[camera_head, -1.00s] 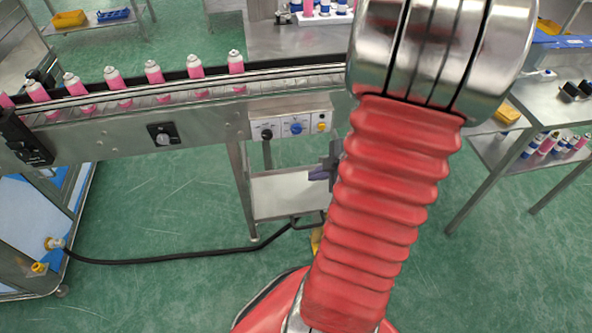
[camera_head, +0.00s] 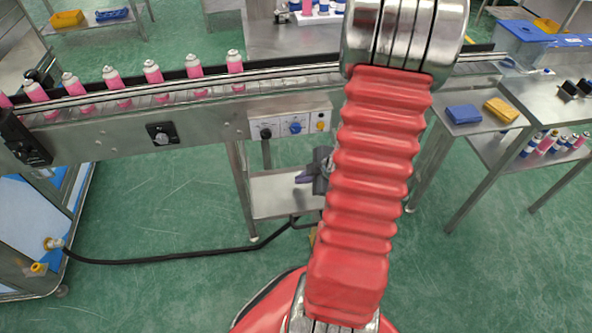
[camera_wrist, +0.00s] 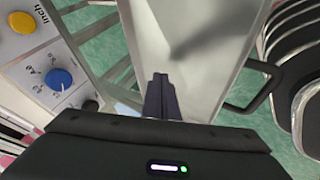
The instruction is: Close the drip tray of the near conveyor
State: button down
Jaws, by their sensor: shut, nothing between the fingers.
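The drip tray (camera_head: 275,195) is a shallow grey metal tray under the near conveyor (camera_head: 205,120), pulled out toward me. Its right part is hidden behind my arm in the head view. In the wrist view the tray (camera_wrist: 215,25) fills the upper middle, with its black bar handle (camera_wrist: 262,92) at the right end. My gripper (camera_head: 303,178) is above the tray's right part, its fingers pointing left. In the wrist view my gripper (camera_wrist: 160,78) is shut and empty, its dark fingertips over the tray's near edge, left of the handle. I cannot tell whether they touch.
A control box (camera_head: 290,126) with blue and yellow knobs hangs on the conveyor above the tray; it is close on the left in the wrist view (camera_wrist: 50,70). A black hose (camera_head: 170,258) crosses the green floor. A steel table (camera_head: 555,105) stands at right.

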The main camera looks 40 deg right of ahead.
aim_at(290, 173)
jog(key=x, duration=0.2)
jog(key=shift+w+f, duration=0.25)
jog(key=shift+f, duration=0.05)
jog(key=shift+w+d+r, duration=0.1)
jog(key=shift+w+d, duration=0.45)
jog(key=shift+w, duration=0.2)
jog(key=shift+w+d, duration=0.6)
jog(key=shift+w, duration=0.2)
